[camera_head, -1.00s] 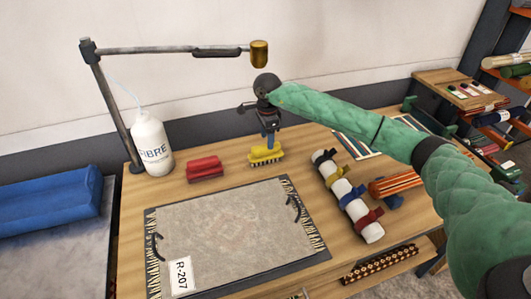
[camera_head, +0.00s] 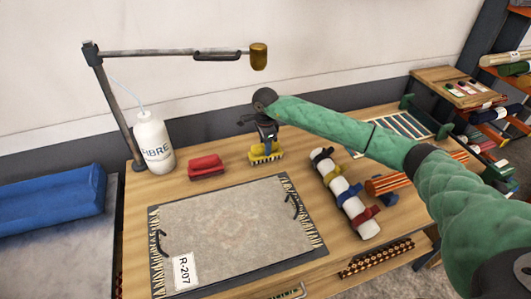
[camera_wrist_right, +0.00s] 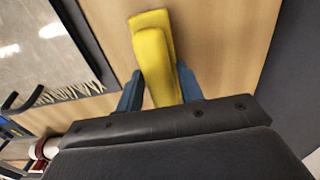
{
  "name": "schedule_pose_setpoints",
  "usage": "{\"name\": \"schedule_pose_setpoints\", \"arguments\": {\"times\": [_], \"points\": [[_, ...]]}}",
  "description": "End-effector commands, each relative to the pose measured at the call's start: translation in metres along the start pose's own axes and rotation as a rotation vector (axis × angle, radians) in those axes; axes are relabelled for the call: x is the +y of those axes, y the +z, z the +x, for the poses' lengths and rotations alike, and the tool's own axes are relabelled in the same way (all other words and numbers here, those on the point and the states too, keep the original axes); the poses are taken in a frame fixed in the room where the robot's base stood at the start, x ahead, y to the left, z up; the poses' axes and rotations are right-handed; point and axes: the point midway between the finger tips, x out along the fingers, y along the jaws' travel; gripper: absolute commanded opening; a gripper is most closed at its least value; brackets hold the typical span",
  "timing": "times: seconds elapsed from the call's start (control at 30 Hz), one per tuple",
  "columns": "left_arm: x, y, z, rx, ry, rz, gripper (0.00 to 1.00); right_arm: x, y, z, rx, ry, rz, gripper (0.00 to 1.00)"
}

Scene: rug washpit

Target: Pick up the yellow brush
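The yellow brush (camera_head: 266,158) lies on the wooden table, beside the red brush (camera_head: 206,166) and behind the grey rug piece (camera_head: 235,232). My right gripper (camera_head: 266,146) is down at the yellow brush from above and covers part of it. In the right wrist view, the yellow brush (camera_wrist_right: 152,48) lies between the two blue fingers of the right gripper (camera_wrist_right: 160,80), one finger on each side of its handle. The fingers lie very close to the handle; I cannot tell whether they press on it. My left gripper is not in view.
A white FIBRE bottle (camera_head: 153,143) and a lamp-like stand (camera_head: 110,105) are at the back left; its arm reaches over the table. A white roll (camera_head: 347,193) with coloured straps lies to the right.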

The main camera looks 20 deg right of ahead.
Motion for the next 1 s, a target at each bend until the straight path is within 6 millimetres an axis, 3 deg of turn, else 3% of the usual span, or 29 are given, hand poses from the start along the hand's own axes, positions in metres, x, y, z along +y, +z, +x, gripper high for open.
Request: {"name": "schedule_pose_setpoints", "arguments": {"times": [0.03,0.17,0.2,0.47,0.73,1.0], "points": [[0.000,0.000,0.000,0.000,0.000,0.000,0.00,0.000,0.000,0.000,0.000,0.000,0.000,0.27],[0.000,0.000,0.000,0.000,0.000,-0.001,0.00,0.000,0.000,0.000,0.000,0.000,0.000,0.02],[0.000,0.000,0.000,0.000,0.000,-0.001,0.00,0.000,0.000,-0.001,0.000,0.000,0.000,0.01],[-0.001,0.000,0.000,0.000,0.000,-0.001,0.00,0.000,0.000,-0.003,0.000,-0.001,0.000,0.01],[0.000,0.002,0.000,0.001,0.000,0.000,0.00,-0.001,-0.001,-0.042,0.000,-0.005,-0.001,0.01],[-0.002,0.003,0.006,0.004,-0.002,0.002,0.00,0.034,-0.042,-0.073,0.002,-0.002,0.002,0.01]]}}
